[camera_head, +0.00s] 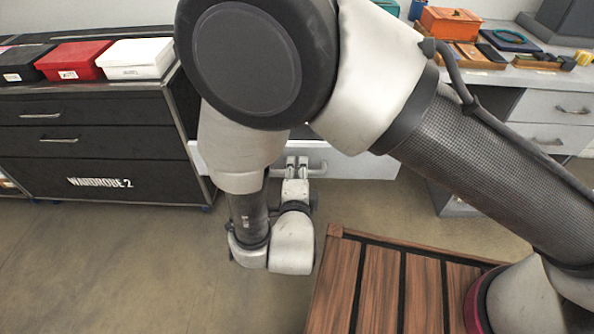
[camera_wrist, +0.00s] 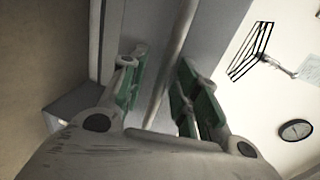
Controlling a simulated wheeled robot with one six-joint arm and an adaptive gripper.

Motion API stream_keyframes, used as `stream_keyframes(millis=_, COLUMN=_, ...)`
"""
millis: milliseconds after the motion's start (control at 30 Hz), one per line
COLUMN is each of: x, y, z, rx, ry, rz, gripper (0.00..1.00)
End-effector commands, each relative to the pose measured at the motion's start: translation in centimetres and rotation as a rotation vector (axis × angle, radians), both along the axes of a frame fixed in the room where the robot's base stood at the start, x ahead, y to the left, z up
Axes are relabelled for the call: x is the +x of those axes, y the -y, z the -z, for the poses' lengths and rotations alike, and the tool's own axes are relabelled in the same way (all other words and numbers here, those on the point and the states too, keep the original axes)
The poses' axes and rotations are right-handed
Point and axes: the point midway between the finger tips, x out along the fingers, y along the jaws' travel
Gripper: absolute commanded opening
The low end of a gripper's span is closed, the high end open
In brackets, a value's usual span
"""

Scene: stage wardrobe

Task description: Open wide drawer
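The wide drawer (camera_head: 355,164) has a pale front that shows behind my arm in the head view, between the black cabinet and the desk on the right. My gripper (camera_head: 297,164) is at this front, with its fingers pointing at it. In the wrist view, the drawer's bar handle (camera_wrist: 174,55) runs between the two green-padded fingers of my gripper (camera_wrist: 163,88). A gap shows on both sides of the bar, so the fingers look open around it and not closed on it. My arm hides much of the drawer front and the top above it.
A black cabinet (camera_head: 95,140) marked "WARDROBE 2" stands at left, with black, red and white boxes on top. A white desk (camera_head: 500,75) at right carries an orange box (camera_head: 450,23) and small items. A slatted wooden deck (camera_head: 385,290) lies in front. The floor at left is clear.

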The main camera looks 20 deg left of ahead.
Motion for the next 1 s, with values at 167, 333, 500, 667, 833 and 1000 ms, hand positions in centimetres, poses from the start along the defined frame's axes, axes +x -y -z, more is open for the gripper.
stream_keyframes(millis=167, x=0.0, y=0.0, z=-0.1, rx=0.000, ry=0.001, rz=0.000, gripper=0.31)
stream_keyframes(millis=333, x=0.0, y=0.0, z=-1.6, rx=0.003, ry=0.000, rz=0.001, gripper=0.31)
stream_keyframes(millis=500, x=0.0, y=-0.1, z=-5.4, rx=0.008, ry=0.006, rz=0.001, gripper=0.49)
stream_keyframes(millis=667, x=-0.1, y=-0.1, z=-8.3, rx=0.006, ry=0.007, rz=0.000, gripper=0.77)
stream_keyframes(millis=833, x=-0.2, y=-0.2, z=-10.0, rx=0.003, ry=0.008, rz=-0.005, gripper=0.77)
stream_keyframes(millis=1000, x=-0.1, y=-0.1, z=-10.2, rx=0.000, ry=0.004, rz=-0.002, gripper=0.32)
